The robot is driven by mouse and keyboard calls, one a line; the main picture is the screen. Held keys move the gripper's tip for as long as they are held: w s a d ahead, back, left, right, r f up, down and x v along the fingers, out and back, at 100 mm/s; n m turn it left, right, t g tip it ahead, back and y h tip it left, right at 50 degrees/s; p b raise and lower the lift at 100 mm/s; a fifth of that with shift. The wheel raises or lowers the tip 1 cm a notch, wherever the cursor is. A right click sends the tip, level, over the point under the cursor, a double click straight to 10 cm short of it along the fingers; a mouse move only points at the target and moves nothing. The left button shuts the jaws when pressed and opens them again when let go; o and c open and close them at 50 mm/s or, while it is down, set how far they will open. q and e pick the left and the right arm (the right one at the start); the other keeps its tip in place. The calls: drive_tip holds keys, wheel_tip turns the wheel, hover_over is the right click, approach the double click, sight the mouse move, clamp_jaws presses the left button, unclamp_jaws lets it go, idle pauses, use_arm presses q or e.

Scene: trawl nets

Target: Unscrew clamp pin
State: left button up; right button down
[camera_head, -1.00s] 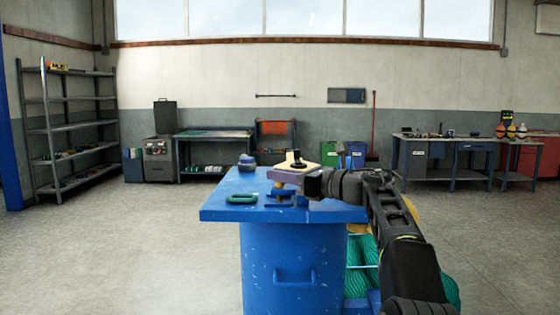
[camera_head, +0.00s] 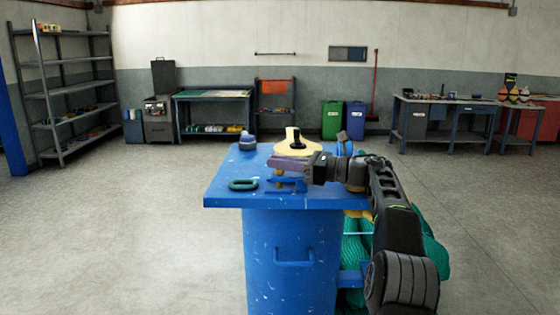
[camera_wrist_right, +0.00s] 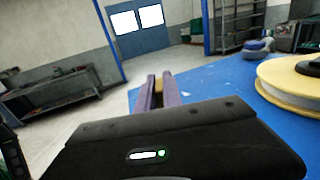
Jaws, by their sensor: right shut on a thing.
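My right gripper (camera_head: 274,163) reaches in from the right over a blue bench top. Its purple fingers also show in the right wrist view (camera_wrist_right: 158,90). They are shut on a small tan-yellow piece (camera_wrist_right: 159,84), which looks like the clamp pin; the fingers hide most of it. In the head view a bit of yellow (camera_head: 280,173) shows just below the fingers, above a blue clamp-like part (camera_head: 286,184) on the bench. I cannot tell how far the pin is threaded in. My left gripper is in neither view.
The blue bench (camera_head: 222,187) carries a dark green shackle-like ring (camera_head: 243,184), a blue-grey rounded piece (camera_head: 247,142) and a pale yellow disc with a black knob (camera_head: 296,142) behind the gripper. Green netting (camera_head: 355,256) hangs at the right side. Floor to the left is clear.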

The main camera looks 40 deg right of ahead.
drive_tip(key=c, duration=1.5)
unclamp_jaws()
drive_tip(key=shift+w+f, duration=0.1)
drive_tip(key=shift+f, duration=0.1)
drive_tip(key=shift+r, duration=0.2)
drive_tip(key=shift+r, duration=0.3)
wheel_tip(320, 180, up, 9)
drive_tip(key=p, duration=0.5)
